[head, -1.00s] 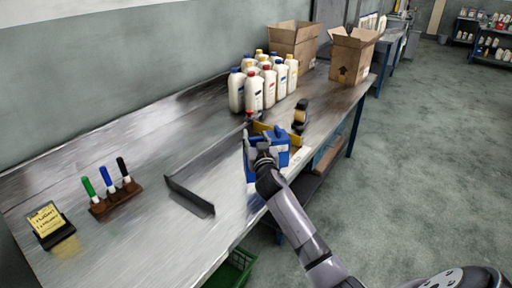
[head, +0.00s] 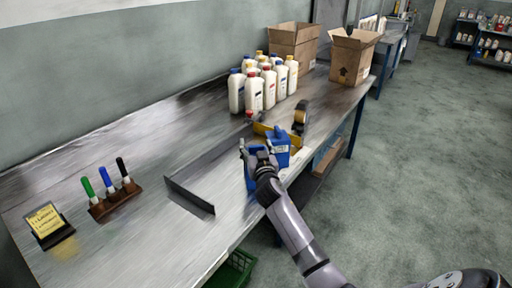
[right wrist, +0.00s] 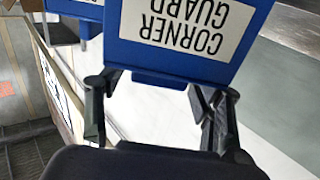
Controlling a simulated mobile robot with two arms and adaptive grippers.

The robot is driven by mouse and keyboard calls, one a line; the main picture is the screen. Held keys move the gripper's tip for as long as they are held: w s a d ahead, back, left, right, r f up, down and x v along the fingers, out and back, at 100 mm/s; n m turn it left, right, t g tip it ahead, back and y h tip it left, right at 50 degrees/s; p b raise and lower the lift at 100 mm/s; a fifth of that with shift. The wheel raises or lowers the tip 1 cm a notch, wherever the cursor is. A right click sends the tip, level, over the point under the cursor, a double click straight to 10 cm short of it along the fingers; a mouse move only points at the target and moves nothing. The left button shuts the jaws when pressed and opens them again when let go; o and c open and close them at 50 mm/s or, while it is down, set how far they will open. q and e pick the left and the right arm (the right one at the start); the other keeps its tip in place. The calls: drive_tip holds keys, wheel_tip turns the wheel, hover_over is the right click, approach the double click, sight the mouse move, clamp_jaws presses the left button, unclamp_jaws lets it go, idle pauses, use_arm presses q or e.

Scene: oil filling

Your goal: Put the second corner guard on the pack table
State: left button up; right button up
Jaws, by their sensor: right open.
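A blue corner guard (right wrist: 185,35) with a white "CORNER GUARD" label fills the top of the right wrist view. My right gripper (right wrist: 160,95) is open, its fingers apart below the label; I cannot tell whether they touch the guard. Part of another blue piece (right wrist: 85,10) shows at the upper left there. In the head view, my right gripper (head: 256,155) is over the pack table (head: 150,150) near its front edge. A blue guard (head: 279,145) shows just beyond it, and blue (head: 249,182) shows beneath it, partly hidden by the hand. My left gripper is not in view.
A dark metal angle (head: 190,194) lies left of the gripper. A yellow piece (head: 262,129) and tape dispenser (head: 300,117) are beyond it. White bottles (head: 268,90) and cartons (head: 352,57) stand farther back. A marker rack (head: 115,198) and note holder (head: 47,225) are left.

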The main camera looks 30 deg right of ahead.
drive_tip(key=shift+s, duration=0.1)
drive_tip(key=v, duration=1.2)
drive_tip(key=shift+b, duration=0.35)
